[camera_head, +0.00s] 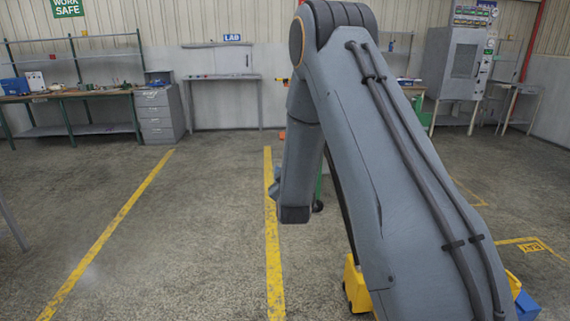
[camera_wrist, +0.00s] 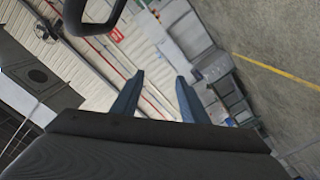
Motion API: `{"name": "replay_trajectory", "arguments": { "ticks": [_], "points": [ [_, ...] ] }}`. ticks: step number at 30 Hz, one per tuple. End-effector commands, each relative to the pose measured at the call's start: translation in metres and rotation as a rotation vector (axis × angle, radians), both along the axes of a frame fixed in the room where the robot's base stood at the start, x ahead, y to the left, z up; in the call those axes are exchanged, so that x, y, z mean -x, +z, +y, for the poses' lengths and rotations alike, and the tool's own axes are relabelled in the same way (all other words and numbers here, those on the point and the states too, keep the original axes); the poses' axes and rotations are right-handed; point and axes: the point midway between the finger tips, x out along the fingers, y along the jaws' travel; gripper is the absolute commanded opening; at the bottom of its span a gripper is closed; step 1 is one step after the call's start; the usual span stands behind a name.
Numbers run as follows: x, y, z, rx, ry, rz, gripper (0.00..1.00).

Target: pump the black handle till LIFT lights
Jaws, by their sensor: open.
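My gripper (camera_wrist: 160,76) is open in the wrist view, its two blue-grey fingers apart with nothing between them. A black loop (camera_wrist: 95,18) shows at the top left of the wrist view, beyond and apart from the fingers; I cannot tell whether it is the black handle. In the head view my arm covers the middle and right, and the fingers do not show there. A yellow object (camera_head: 356,284) stands partly hidden behind my arm, low in the picture. No LIFT light can be made out in either view.
A green-legged workbench (camera_head: 70,95) and grey drawer cabinet (camera_head: 160,115) stand at the back left. A grey machine (camera_head: 463,65) stands at the back right. A blue object (camera_head: 526,303) shows at lower right. The floor between the yellow lines (camera_head: 110,230) is clear.

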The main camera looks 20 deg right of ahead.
Motion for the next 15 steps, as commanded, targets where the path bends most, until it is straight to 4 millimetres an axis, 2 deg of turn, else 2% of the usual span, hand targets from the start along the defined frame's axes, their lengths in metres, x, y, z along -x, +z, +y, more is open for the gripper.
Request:
{"name": "replay_trajectory", "arguments": {
  "ticks": [9,15],
  "points": [
    [0.020,0.000,0.005,0.000,-0.001,0.001,0.40],
    [0.026,0.000,0.006,0.000,-0.001,-0.001,0.40]
  ]
}}
